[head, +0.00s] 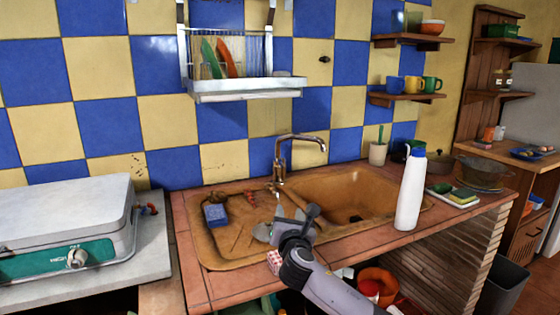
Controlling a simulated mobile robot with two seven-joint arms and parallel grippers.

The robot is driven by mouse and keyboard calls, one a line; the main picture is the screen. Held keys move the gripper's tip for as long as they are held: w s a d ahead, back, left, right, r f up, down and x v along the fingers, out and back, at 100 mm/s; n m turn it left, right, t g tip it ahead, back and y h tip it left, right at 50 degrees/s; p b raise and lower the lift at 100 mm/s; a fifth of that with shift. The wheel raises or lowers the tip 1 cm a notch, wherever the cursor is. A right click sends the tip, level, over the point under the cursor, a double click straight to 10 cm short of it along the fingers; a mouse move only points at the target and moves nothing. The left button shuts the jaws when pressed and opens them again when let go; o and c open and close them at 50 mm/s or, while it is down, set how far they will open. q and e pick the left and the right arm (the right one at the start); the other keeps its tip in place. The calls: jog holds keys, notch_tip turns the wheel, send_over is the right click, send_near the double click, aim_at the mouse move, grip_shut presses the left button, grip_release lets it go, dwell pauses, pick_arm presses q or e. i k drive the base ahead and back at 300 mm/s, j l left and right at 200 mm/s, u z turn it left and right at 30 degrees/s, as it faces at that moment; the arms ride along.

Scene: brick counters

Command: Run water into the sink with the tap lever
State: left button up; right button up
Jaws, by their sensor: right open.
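The metal tap (281,165) stands at the back edge of the brown sink (345,188). Its curved spout reaches right over the basin, and I see no water coming from it. A small part low on the tap's front may be the lever, but it is too small to tell. My right gripper (288,226) comes in from the lower right. It is open, over the drainboard's front part, in front of and below the tap and apart from it. My left gripper is not in view.
A blue box (215,214) lies on the drainboard. A dish rack (245,85) hangs above the tap.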

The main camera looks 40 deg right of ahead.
aim_at(280, 161)
jog(key=i+l, duration=0.8)
jog(key=l, duration=0.1)
